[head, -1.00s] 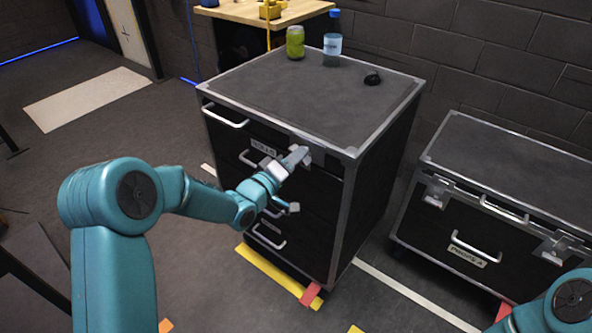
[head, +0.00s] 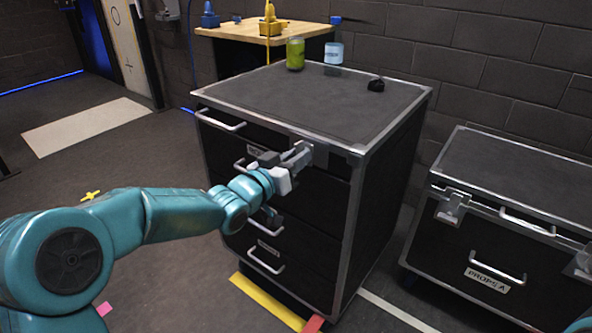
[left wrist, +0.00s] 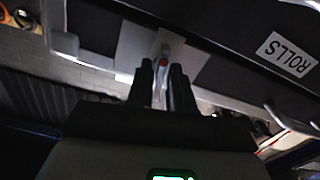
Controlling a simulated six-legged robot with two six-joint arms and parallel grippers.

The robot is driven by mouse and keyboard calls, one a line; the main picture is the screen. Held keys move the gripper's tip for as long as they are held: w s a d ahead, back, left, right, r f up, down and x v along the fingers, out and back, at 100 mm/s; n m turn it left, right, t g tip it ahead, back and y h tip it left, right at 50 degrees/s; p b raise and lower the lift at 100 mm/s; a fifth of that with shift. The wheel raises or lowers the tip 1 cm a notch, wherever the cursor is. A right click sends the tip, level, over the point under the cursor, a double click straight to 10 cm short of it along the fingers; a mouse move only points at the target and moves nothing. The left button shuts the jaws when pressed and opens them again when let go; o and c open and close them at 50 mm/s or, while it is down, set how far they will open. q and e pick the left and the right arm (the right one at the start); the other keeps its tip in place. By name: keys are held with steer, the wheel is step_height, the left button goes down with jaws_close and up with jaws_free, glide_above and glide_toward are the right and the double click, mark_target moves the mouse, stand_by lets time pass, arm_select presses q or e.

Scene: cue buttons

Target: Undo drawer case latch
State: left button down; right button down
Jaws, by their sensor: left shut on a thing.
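The black drawer case (head: 290,245) with metal edges stands in the middle of the head view. Its latch (head: 318,155) is a light metal piece at the top right of the front, partly hidden by my gripper. In the left wrist view the latch lever (left wrist: 163,64) is pale with a red spot, in front of a light plate. My left gripper (head: 298,160) is at the latch, shut on the lever. Its two dark fingers (left wrist: 163,80) stand on either side of the lever in the wrist view. My right gripper is out of view.
A second latched case (head: 500,240) stands to the right. A wooden bench (head: 250,28) is behind. Open floor lies left.

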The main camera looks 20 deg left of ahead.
arm_select(q)
steer(key=shift+m+b, duration=0.85)
steer(key=shift+m, duration=0.15)
steer(key=c, duration=1.2)
jaws_free()
steer(key=shift+c, duration=0.2)
steer(key=p+v, duration=0.1)
steer(key=v, duration=1.5)
steer(key=shift+s, duration=0.2)
